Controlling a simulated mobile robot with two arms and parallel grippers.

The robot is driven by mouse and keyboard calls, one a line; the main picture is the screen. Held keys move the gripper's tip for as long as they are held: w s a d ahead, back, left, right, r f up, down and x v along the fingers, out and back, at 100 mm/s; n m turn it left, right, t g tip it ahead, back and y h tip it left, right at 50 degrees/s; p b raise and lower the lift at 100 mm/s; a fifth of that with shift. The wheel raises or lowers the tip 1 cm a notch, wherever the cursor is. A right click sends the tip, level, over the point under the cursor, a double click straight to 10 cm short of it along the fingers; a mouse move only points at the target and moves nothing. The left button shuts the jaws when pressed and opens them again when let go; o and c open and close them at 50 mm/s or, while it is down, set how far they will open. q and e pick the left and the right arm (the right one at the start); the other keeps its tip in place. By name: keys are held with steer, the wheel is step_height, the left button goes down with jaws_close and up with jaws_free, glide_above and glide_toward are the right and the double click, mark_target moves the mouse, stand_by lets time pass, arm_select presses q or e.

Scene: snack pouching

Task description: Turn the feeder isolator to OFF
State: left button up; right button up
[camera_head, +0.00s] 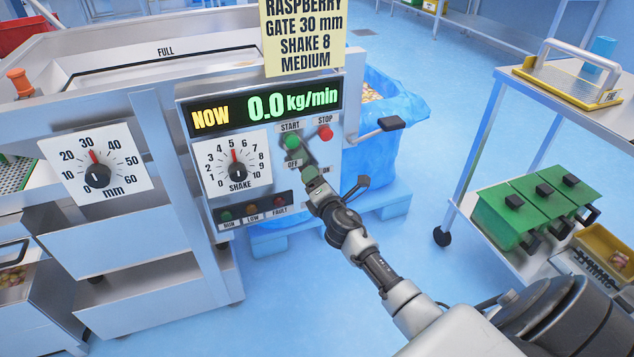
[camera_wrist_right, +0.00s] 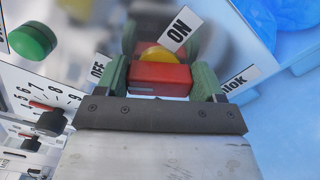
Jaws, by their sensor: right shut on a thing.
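The feeder isolator has a red handle (camera_wrist_right: 160,80) with a yellow part (camera_wrist_right: 160,55) behind it in the right wrist view. An ON label (camera_wrist_right: 180,28) stands above right of it and an OFF label (camera_wrist_right: 97,69) to its left. My right gripper (camera_head: 309,173) is at the feeder's control panel (camera_head: 185,135), below the green START button (camera_head: 292,142). Its green fingers are shut on the red handle, one on each side. In the head view the gripper hides the isolator, but the OFF label (camera_head: 292,163) shows. My left gripper is out of view.
The red STOP button (camera_head: 326,133) is close above the gripper. A black-ended lever (camera_head: 391,124) sticks out right of the panel, before a blue-lined bin (camera_head: 405,105). The display reads 0.0 kg/min. A trolley with green boxes (camera_head: 490,212) stands right; floor between is open.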

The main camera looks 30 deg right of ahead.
steer(key=shift+f+n, duration=0.1)
steer(key=shift+n, duration=0.5)
steer(key=o, duration=0.9)
steer(key=shift+o, duration=0.2)
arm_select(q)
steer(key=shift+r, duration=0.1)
arm_select(e)
steer(key=shift+s+a, duration=0.1)
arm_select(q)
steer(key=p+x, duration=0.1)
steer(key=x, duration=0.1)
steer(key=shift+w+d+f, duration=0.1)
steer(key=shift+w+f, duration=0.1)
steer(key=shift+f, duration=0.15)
arm_select(e)
steer(key=v, duration=1)
steer(key=shift+s, duration=0.3)
